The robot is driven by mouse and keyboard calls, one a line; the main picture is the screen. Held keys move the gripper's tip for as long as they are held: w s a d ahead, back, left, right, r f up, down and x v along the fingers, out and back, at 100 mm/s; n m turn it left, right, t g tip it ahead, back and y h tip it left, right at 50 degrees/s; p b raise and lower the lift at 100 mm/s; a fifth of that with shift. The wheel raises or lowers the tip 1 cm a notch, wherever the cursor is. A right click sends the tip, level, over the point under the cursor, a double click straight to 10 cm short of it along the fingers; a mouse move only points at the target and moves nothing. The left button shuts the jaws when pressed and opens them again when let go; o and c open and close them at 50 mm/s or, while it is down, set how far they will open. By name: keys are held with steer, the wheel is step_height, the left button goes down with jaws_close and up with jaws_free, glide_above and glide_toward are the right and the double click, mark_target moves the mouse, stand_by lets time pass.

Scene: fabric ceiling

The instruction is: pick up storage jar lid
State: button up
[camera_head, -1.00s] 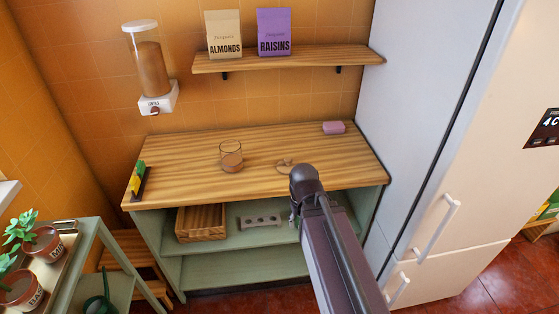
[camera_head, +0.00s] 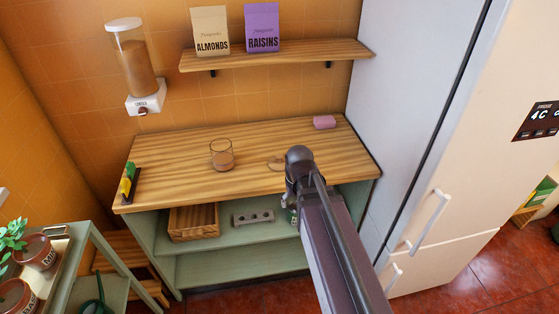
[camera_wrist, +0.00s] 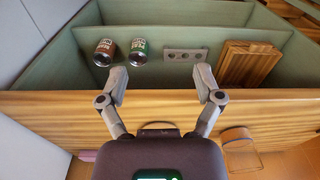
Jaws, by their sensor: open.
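The storage jar lid (camera_head: 275,161) seems to be the small, flat, light brown round thing on the wooden counter, right of the open glass jar (camera_head: 221,157). My arm partly hides it in the head view. In the wrist view the glass jar (camera_wrist: 238,143) stands at the lower right. A dark rim there, at the top edge of my gripper body, may be the lid, but I cannot tell. My gripper (camera_wrist: 161,80) is open and empty, its fingers wide apart above the counter's front edge. In the head view my arm hides most of the gripper.
The counter (camera_head: 170,160) holds a pink sponge (camera_head: 324,122) and a dark holder with yellow and green items (camera_head: 130,184). Below are a wooden crate (camera_head: 194,222), a grey block with holes (camera_head: 253,217) and two cans (camera_wrist: 122,52). A fridge (camera_head: 440,150) stands at the right.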

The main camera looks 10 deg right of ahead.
steer(key=w+r+n+t+p, duration=0.1)
steer(key=w+r+p, duration=0.2)
steer(key=w, duration=0.4)
steer(key=w+d+r+n+p, duration=0.1)
steer(key=w+r+p, duration=0.2)
steer(key=w, duration=0.4)
steer(key=w+r+n+t+y+p, duration=0.1)
steer(key=w+r+p, duration=0.2)
steer(key=w, duration=0.5)
steer(key=shift+d+r+n+t, duration=0.15)
steer(key=shift+r+n+t, duration=0.2)
steer(key=shift+r, duration=0.5)
steer(key=b, duration=0.8)
glide_toward(280, 156)
steer(key=x, duration=0.5)
steer(key=shift+w, duration=0.1)
steer(key=shift+b+x, duration=2.65)
steer(key=shift+c, duration=0.2)
steer(key=c, duration=1.1)
steer(key=shift+r, duration=0.1)
